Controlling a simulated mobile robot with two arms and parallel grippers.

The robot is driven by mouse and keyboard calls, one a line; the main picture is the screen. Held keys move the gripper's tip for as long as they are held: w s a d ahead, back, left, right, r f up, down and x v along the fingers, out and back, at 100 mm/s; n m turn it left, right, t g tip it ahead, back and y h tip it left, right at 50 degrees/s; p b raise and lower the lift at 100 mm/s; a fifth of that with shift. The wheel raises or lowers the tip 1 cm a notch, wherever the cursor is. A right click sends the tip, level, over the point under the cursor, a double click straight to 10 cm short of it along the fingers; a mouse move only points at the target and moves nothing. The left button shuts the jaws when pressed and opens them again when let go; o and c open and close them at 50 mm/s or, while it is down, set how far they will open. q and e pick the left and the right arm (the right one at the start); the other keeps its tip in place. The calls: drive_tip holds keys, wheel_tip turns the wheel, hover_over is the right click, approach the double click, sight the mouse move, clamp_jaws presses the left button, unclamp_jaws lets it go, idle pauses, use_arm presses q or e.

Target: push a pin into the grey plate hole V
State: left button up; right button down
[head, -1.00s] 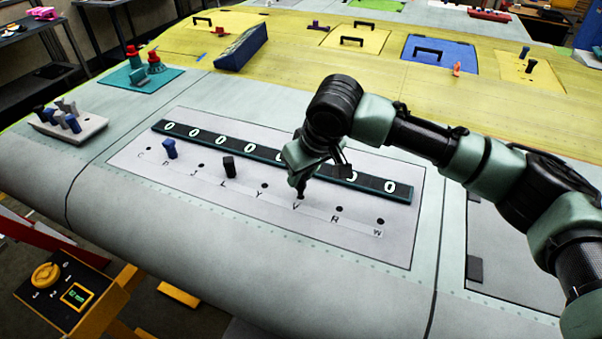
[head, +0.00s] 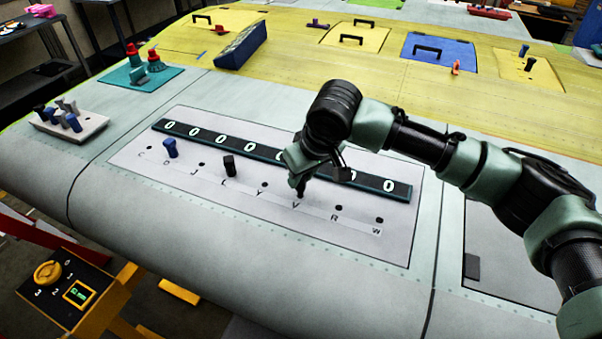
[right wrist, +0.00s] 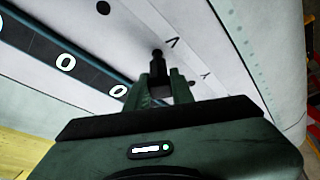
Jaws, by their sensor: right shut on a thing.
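My right gripper (head: 302,178) is shut on a dark pin and points down at the grey plate (head: 230,207). The pin (right wrist: 158,68) shows between the fingertips (right wrist: 160,88) in the right wrist view. Its tip is at the hole beside the letter V (right wrist: 172,43). I cannot tell whether the tip is inside the hole or just above it. A blue pin (head: 170,149) stands at hole D, and a black pin (head: 229,165) stands at hole L. My left gripper is not in view.
A dark strip with several zeros (head: 222,140) runs behind the holes, under my right arm. A white block with several pins (head: 72,124) sits at the left. A teal mat with red-topped pieces (head: 143,78) lies behind it. The plate's front is clear.

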drive_tip(key=shift+f, duration=1.1)
drive_tip(key=c, duration=1.1)
unclamp_jaws()
drive_tip(key=shift+r+b, duration=0.1)
drive_tip(key=shift+b, duration=0.2)
drive_tip(key=shift+s+r, duration=0.1)
drive_tip(key=shift+r, duration=0.2)
drive_tip(key=b+v, duration=0.2)
drive_tip(key=v, duration=0.5)
drive_tip(key=shift+d, duration=0.1)
